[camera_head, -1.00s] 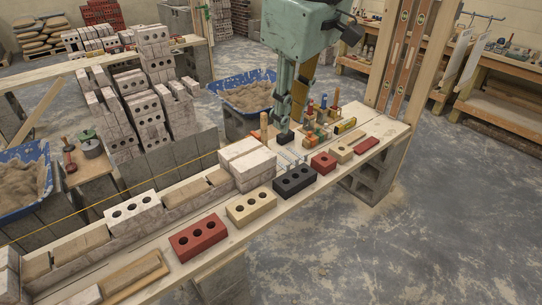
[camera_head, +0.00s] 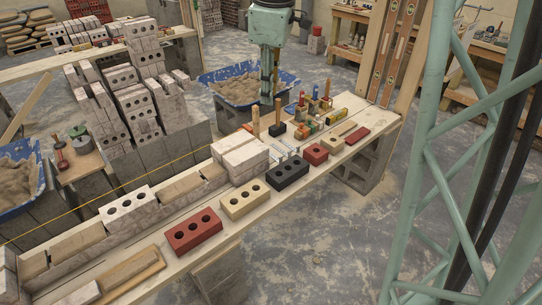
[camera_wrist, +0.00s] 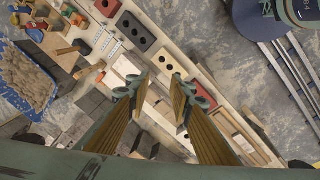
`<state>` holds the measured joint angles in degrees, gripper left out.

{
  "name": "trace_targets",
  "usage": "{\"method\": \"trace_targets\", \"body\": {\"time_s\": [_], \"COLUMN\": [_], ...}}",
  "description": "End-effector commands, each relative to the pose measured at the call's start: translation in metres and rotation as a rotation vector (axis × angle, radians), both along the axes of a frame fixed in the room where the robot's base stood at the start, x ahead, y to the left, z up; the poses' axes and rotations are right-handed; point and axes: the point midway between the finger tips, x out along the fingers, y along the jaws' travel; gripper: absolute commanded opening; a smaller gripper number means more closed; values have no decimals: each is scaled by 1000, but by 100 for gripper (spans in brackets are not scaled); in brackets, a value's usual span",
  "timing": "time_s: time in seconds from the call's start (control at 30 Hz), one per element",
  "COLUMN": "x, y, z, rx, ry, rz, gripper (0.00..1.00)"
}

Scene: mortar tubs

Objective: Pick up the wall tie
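The wall ties (camera_head: 284,154) look like thin grey wire pieces lying on the plank, between the pale brick stack and the red half brick. In the wrist view they show as small metal shapes (camera_wrist: 112,46) at the upper left, beside the black brick. Which single tie is meant, I cannot tell. My gripper (camera_head: 267,98) hangs above and behind the plank in the head view, in front of the blue sand tub. In the wrist view my gripper's two fingers (camera_wrist: 162,88) stand wide apart with nothing between them.
A black three-hole brick (camera_head: 288,172), a red half brick (camera_head: 316,153) and a pale brick stack (camera_head: 240,160) surround the ties. A black-headed mallet (camera_head: 277,129) and several upright tools stand behind. The blue sand tub (camera_head: 222,76) is farther back.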

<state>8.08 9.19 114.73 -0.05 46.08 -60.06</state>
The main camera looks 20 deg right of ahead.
Motion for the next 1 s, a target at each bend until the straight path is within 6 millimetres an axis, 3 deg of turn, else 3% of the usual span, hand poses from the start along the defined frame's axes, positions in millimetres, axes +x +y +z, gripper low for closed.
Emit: {"method": "trace_targets", "body": {"time_s": [0.47, 1.0], "x": [77, 149], "y": [-34, -76], "z": [-53, -132], "rx": [-30, -51], "ry": [44, 92], "rz": [201, 434], "gripper": [20, 20]}}
